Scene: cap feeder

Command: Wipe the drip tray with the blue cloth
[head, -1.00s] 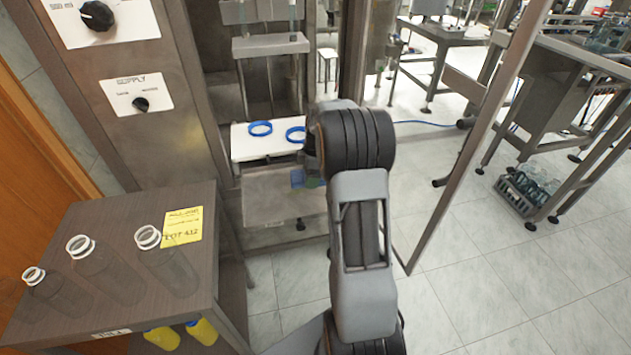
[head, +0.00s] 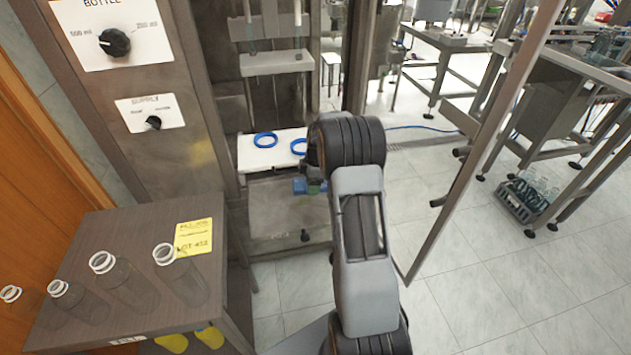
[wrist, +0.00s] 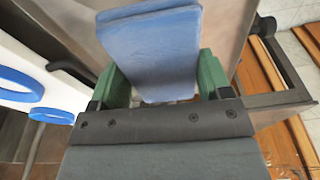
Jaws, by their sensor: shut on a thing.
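The blue cloth (wrist: 155,50) is a folded pad held between the green fingers of my gripper (wrist: 165,82) in the wrist view. In the head view a small patch of the cloth (head: 300,186) shows beside my dark wrist, which hides most of the gripper (head: 314,187). The drip tray (head: 270,210) looks like the grey metal surface below the white shelf. The cloth is over its upper right part. I cannot tell whether the cloth touches it.
A white shelf (head: 256,158) with two blue rings (head: 265,140) is just behind the tray. A metal post (head: 470,150) slants on the right. A brown cabinet (head: 120,230) with clear bottles (head: 122,285) and a yellow note (head: 194,236) stands at the left.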

